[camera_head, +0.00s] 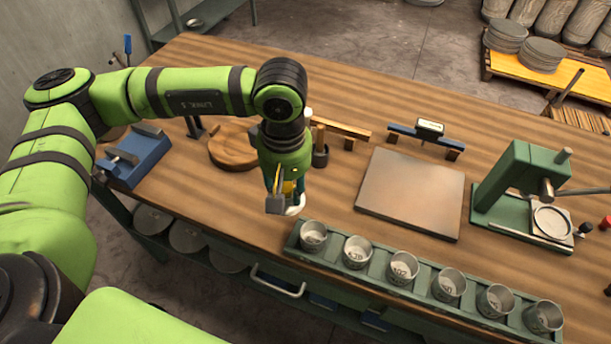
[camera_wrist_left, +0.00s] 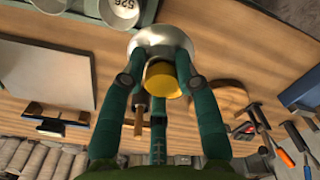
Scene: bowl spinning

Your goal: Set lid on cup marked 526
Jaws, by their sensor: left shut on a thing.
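My left gripper (camera_head: 284,188) points down over the bench, just left of and behind the cup row. Its teal fingers, also in the wrist view (camera_wrist_left: 165,75), are shut on the yellow knob (camera_wrist_left: 163,80) of a silvery domed lid (camera_wrist_left: 165,39). In the head view the lid (camera_head: 295,208) is mostly hidden by the gripper; I cannot tell whether it touches the bench. The cup marked 526 (camera_wrist_left: 122,10) shows at the top of the wrist view, close to the lid. It appears to be the leftmost cup (camera_head: 313,235) in the head view, open at the top.
Several other metal cups stand in a green rack (camera_head: 430,268) along the bench's front edge. A flat board (camera_head: 412,194) and a green press (camera_head: 520,185) are to the right.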

